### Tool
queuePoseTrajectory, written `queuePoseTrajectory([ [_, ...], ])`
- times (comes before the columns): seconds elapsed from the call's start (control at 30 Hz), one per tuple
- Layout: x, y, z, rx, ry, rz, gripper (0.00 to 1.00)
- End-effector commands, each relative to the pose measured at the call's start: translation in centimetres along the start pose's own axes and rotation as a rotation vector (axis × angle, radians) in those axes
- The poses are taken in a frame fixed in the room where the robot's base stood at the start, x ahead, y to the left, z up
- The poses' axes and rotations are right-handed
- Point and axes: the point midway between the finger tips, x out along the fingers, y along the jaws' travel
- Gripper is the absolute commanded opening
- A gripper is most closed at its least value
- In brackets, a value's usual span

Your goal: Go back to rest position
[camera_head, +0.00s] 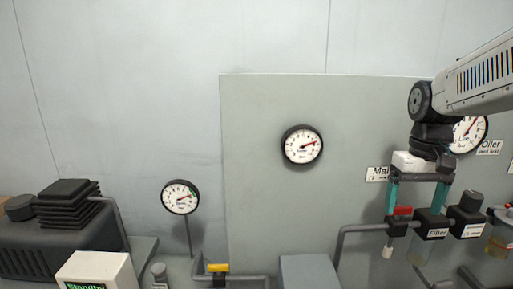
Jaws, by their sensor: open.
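My gripper (415,205) hangs from my arm at the right of the head view. Its two teal fingers point down and are spread apart, with nothing held between them. The fingers are in front of or just above a red-handled valve (403,210) and the black block marked Filter (437,232). I cannot tell whether they touch either one. My wrist partly hides a round gauge (472,133) and the label starting "Mai" (377,174).
A grey panel (270,200) carries a round gauge (302,145). Another gauge (180,197) stands on a stem to the left. Pipes and a yellow-handled valve (218,268) run along the bottom. A white box reading "standby" (98,270) is lower left. The upper wall is clear.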

Motion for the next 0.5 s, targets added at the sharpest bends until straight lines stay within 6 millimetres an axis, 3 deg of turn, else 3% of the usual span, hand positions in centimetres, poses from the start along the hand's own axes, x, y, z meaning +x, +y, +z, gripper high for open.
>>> queuePoseTrajectory([
  [0.03, 0.2, -0.9, 2.4, 0.002, 0.005, 0.002, 0.84],
  [0.3, 2.6, -4.4, 13.7, -0.01, 0.058, 0.009, 0.84],
  [0.5, 4.0, -5.5, 18.4, -0.057, 0.122, 0.009, 0.84],
])
